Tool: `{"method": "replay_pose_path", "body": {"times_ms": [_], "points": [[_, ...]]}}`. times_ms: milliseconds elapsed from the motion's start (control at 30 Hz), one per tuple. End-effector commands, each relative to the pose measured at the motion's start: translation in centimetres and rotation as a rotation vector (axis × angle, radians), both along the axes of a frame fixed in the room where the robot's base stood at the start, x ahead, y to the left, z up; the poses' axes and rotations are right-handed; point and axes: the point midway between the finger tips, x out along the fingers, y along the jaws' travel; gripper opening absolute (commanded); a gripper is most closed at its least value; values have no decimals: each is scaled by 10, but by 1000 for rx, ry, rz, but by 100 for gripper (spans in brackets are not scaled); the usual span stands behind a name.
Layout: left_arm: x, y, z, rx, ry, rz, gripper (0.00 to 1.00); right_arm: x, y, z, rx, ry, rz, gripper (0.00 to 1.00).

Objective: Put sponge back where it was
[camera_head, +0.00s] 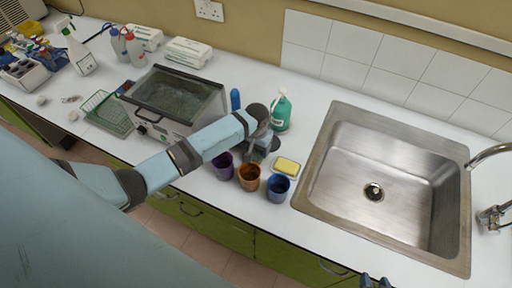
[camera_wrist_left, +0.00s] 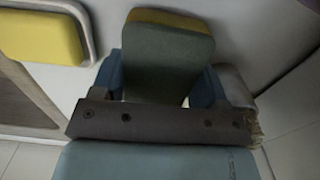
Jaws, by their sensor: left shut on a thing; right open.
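My left gripper (camera_head: 260,152) is over the counter between the cups and the green bottle. In the left wrist view it is shut on a sponge (camera_wrist_left: 168,55) with a dark green face and a yellow layer along its top edge. In the head view the held sponge is mostly hidden by the gripper. A second, yellow sponge (camera_head: 287,165) lies in a pale dish to the right of the gripper; it also shows in the left wrist view (camera_wrist_left: 42,35). My right gripper (camera_head: 375,282) is open at the bottom edge, its fingertips just showing.
A purple cup (camera_head: 223,166), an orange cup (camera_head: 249,177) and a blue cup (camera_head: 278,188) stand along the counter's front. A green bottle (camera_head: 281,113) stands behind the gripper. The steel sink (camera_head: 318,185) is to the right. A lidded bath (camera_head: 172,98) is left.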

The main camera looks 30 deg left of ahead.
Motion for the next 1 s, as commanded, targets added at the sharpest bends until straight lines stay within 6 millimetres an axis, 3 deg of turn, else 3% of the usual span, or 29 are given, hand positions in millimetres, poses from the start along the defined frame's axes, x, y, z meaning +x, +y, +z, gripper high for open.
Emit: {"method": "replay_pose_path", "body": {"times_ms": [367,400,467,767,1000], "points": [[0,0,-10,0,1,0,46,1,-1,2,-3,-4,3,43],[0,0,-11,0,0,0,70,1,-1,3,-3,-6,3,43],[0,0,-10,0,0,0,78,1,-1,4,-2,-8,3,43],[0,0,-7,0,0,0,78,1,0,4,-1,-9,5,43],[2,1,26,-1,-5,0,78,0,0,-2,-9,-7,12,43]]}}
